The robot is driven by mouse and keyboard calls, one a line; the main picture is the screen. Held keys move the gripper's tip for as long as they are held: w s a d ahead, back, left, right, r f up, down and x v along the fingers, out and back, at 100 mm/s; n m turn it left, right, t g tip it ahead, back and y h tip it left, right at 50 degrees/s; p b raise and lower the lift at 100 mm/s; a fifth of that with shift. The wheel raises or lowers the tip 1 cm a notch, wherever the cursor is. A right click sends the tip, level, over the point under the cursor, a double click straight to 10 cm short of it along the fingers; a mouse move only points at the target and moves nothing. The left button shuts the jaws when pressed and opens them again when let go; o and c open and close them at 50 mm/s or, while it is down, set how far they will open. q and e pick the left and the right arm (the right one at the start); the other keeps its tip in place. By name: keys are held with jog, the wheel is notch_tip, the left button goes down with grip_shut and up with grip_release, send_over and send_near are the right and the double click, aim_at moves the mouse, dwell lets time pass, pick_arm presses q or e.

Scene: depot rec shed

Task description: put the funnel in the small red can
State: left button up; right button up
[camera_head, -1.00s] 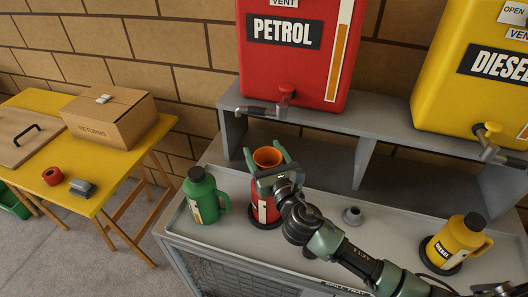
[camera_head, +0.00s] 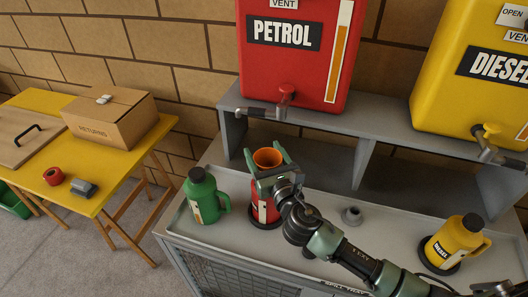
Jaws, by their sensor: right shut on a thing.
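An orange funnel (camera_head: 267,156) sits upright at the mouth of the small red can (camera_head: 261,211), its wide rim facing up. My right gripper (camera_head: 266,158) reaches in from the right with its green fingers on either side of the funnel, shut on it. The can stands on a dark round base on the grey tray bench (camera_head: 225,240), below the petrol tank's tap. The gripper and wrist hide the can's top and the funnel's lower part, so I cannot tell how deep the spout is. My left gripper is not in view.
A green can (camera_head: 201,197) stands just left of the red can. A grey cap-like piece (camera_head: 352,215) and a yellow diesel can (camera_head: 456,243) are to the right. The red petrol tank (camera_head: 292,60) and its tap (camera_head: 286,93) overhang behind. A yellow table (camera_head: 75,195) stands at left.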

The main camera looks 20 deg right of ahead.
jog(key=shift+f+b, duration=0.45)
jog(key=shift+f, duration=0.15)
dwell(0.3)
jog(key=o, duration=1)
jog(key=shift+o, duration=0.2)
jog(key=shift+s+d+p, duration=0.2)
jog(key=shift+s+p, duration=0.2)
jog(key=shift+s, duration=2.45)
jog(key=shift+s+d, duration=0.2)
jog(key=shift+s, duration=2.5)
